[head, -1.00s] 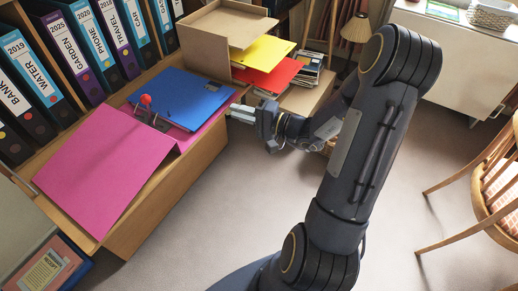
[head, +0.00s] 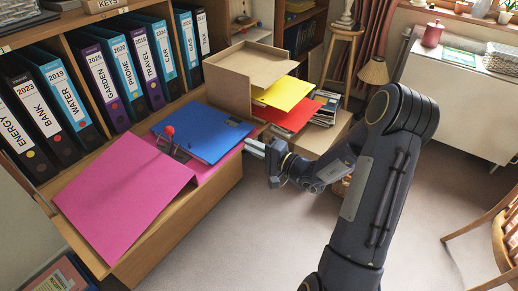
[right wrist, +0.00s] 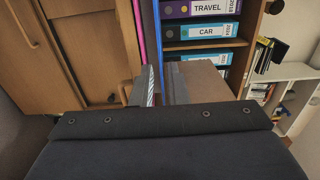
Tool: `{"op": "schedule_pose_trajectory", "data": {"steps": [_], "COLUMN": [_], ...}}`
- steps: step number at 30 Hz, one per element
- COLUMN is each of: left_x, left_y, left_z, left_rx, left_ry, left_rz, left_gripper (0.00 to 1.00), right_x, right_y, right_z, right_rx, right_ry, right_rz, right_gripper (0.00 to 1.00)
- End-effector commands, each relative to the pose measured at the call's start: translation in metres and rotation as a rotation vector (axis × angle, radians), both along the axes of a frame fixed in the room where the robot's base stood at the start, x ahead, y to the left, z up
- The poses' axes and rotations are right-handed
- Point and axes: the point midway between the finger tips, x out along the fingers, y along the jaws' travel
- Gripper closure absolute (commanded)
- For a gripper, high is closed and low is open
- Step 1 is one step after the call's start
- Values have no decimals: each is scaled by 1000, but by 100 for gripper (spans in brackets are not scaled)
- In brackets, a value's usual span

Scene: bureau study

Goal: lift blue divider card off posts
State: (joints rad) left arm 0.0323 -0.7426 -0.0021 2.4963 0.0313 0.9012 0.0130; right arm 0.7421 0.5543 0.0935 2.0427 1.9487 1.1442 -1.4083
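The blue divider card (head: 212,138) lies flat on the right part of an open pink binder (head: 122,190). A post with a red knob (head: 168,131) stands at the card's left edge, at the ring mechanism. My right gripper (head: 250,147) is at the card's right edge, just beyond the desk front. In the right wrist view the card shows as a thin blue edge (right wrist: 157,30) running down toward the gap between my fingers (right wrist: 162,84). The fingers look open. I cannot tell whether they touch the card. My left gripper is out of view.
Upright binders (head: 100,75) stand on the shelf behind. A cardboard tray (head: 230,80) with yellow (head: 283,93) and red (head: 292,116) folders is to the right of the card. Open floor (head: 240,230) lies in front; a wooden chair (head: 497,230) is at the far right.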

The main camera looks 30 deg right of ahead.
Motion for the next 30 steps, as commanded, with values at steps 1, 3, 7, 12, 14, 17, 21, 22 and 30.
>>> {"op": "schedule_pose_trajectory", "data": {"steps": [1,3,7,12,14,17,21,22,30], "left_x": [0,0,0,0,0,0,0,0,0], "left_y": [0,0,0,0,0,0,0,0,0], "left_z": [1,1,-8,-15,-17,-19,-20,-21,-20], "left_rx": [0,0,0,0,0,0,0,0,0], "left_ry": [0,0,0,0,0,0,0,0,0], "left_rz": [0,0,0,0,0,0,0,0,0], "left_gripper": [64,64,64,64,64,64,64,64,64], "right_x": [3,8,16,27,30,34,37,38,38], "right_y": [2,4,8,12,14,15,17,17,17], "right_z": [0,-1,-2,-2,-2,-2,-1,0,0], "right_rx": [1,1,-1,-1,-1,0,1,1,1], "right_ry": [0,1,-1,-1,-1,0,-1,-1,0], "right_rz": [1,0,2,2,2,2,2,1,1], "right_gripper": [86,86,86,86,86,86,86,86,86]}}
